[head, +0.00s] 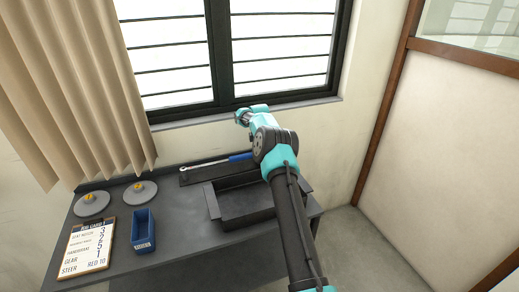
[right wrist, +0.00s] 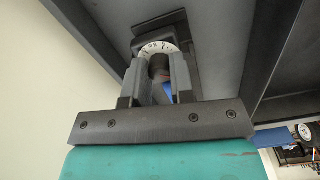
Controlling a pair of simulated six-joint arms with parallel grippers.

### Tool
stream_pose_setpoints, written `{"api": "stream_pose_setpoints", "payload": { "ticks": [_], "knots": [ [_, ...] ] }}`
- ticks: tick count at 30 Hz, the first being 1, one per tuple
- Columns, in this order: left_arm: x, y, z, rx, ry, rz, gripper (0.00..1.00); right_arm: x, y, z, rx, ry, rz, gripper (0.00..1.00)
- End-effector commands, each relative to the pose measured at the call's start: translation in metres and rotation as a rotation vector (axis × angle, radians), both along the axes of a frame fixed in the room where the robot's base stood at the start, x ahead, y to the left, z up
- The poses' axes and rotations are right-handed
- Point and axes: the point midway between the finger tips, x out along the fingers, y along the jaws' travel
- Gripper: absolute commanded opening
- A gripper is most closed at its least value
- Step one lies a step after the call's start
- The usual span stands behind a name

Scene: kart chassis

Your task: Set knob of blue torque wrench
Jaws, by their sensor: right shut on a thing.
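The blue torque wrench (head: 240,157) lies on a dark tray at the back of the bench, its metal shaft pointing left. The right end of its handle is hidden behind my right arm in the head view. In the right wrist view, the fingers of my right gripper (right wrist: 164,78) are closed on a dark round knob (right wrist: 158,66). A white dial ring with black marks (right wrist: 157,47) shows just beyond the fingertips. A bit of blue shows between the fingers. I cannot read the dial setting. My left gripper is in neither view.
A dark open tray (head: 213,203) stands in front of the wrench. A blue bin (head: 143,232), two grey discs (head: 92,204) (head: 140,194) and a card with printed numbers (head: 86,246) are on the bench's left. A window and wall stand close behind the bench.

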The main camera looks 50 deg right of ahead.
Motion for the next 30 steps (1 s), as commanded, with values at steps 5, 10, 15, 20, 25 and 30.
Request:
{"api": "stream_pose_setpoints", "payload": {
  "ticks": [5, 10, 15, 20, 25, 30],
  "knots": [
    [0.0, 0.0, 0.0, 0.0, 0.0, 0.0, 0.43, 0.0, -0.0001, 0.0005, -0.001, -0.001, 0.138, 0.0],
    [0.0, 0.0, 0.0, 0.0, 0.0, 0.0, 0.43, 0.0001, -0.0001, 0.0005, 0.0, 0.0, 0.234, 0.0],
    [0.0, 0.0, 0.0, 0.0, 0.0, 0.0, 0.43, 0.0001, -0.0001, 0.0005, 0.0, 0.0, 0.286, 0.0],
    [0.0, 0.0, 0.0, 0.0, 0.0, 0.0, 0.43, 0.0001, -0.0001, 0.0005, 0.0, 0.0, 0.304, 0.0],
    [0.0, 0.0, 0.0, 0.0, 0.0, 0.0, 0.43, 0.0001, -0.0001, 0.0004, 0.0, 0.0, 0.305, 0.0],
    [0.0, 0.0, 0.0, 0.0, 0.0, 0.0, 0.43, 0.0001, 0.0, 0.0004, 0.0, 0.0, 0.305, 0.24]
  ]
}}
